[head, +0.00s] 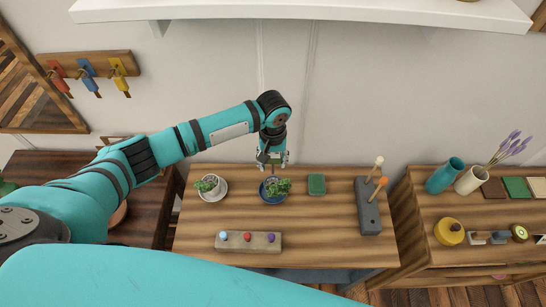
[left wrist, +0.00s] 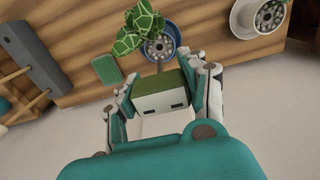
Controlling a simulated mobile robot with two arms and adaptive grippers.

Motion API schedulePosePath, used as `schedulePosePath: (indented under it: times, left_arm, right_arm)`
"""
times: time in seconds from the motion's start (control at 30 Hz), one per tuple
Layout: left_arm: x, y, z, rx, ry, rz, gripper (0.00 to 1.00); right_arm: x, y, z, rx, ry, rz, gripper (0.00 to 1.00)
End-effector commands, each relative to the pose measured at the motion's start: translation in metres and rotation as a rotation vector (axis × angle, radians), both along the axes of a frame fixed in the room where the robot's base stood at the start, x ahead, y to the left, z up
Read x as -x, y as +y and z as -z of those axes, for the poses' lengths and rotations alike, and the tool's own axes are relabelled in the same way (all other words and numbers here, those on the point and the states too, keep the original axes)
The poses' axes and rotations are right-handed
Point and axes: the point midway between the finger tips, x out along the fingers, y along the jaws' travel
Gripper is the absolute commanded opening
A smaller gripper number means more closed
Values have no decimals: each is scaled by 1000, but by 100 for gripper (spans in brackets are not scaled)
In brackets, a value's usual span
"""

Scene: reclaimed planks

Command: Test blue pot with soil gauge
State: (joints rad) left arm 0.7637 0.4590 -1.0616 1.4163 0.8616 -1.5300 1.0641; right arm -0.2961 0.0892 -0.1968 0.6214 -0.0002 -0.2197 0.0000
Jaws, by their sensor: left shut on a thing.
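The blue pot (head: 267,196) with a leafy green plant (head: 283,186) stands on the wooden table, and its rim also shows in the left wrist view (left wrist: 177,36). My left gripper (head: 273,161) is just behind and above the pot. It is shut on the soil gauge (left wrist: 160,101), a boxy body with a green top and a cream face with dark slots. My right gripper is not in view.
A white pot (head: 206,188) on a saucer stands left of the blue pot. A green pad (head: 317,184) and a grey holder (head: 369,214) with two knobbed sticks are on the right. A wooden block (head: 230,243) with coloured knobs lies in front. A white shelf (head: 300,12) hangs above.

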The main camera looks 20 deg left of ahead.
Motion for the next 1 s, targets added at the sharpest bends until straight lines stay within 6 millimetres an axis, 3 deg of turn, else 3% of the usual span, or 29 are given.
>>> schedulePosePath:
  times: [0.23,0.5,1.0]
  left_arm:
    - [0,0,29,1,2,-1,6]
    - [0,0,50,1,0,0,6]
    - [0,0,57,1,0,-1,6]
  right_arm:
    - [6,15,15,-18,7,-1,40]
    - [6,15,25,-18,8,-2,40]
    - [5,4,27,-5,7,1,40]
